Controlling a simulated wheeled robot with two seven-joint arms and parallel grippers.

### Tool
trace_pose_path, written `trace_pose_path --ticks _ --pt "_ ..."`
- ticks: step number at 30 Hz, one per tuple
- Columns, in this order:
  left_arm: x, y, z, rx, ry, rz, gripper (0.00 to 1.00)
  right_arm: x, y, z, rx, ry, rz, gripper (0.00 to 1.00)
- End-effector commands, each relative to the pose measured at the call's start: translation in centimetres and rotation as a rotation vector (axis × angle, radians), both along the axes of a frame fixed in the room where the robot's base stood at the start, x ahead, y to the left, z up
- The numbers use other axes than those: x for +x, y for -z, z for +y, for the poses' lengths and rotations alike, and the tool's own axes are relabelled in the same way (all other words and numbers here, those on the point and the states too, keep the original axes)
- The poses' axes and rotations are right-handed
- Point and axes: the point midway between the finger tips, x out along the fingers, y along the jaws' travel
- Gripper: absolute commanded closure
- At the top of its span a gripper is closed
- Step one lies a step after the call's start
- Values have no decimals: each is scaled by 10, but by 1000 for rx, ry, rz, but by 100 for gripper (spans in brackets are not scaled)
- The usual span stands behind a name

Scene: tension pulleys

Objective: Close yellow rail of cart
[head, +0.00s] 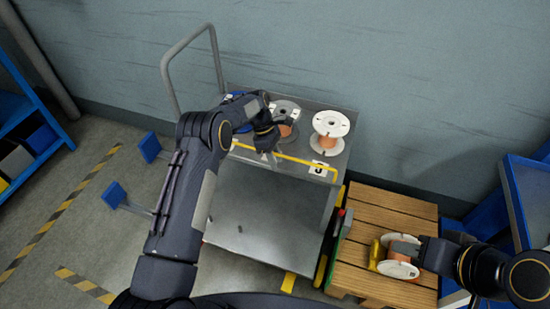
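The grey metal cart (262,215) stands against the wall, with a tall tubular handle at its left. Its yellow rail (305,162) runs along the front edge of the top shelf. My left arm reaches over the cart from the left. My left gripper (271,156) points down at the rail, left of its middle; contact and finger opening are too small to make out. My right gripper (418,254) is at the right flange of a copper-wound spool (402,262) on the wooden pallet; I cannot tell whether it grips it.
A white spool (330,126) and a grey-flanged spool (286,111) stand on the cart's top. The wooden pallet (388,211) lies right of the cart. Blue shelving (38,137) is at far left, and blue racks (526,195) at far right.

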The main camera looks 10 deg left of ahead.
Motion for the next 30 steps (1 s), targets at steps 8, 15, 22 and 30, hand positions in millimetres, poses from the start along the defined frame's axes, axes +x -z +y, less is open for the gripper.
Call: trace_pose_path --ticks 8,15,22,30 --pt "7 -21 7 -1 -1 -6 68 0 1 0 0 0 0 64" --pt "17 -56 21 -1 0 -3 68 0 1 0 0 0 0 64" --pt "21 -70 27 0 0 -1 68 0 1 0 0 0 0 64" --pt "21 -71 27 0 0 0 68 0 1 0 0 0 0 64"
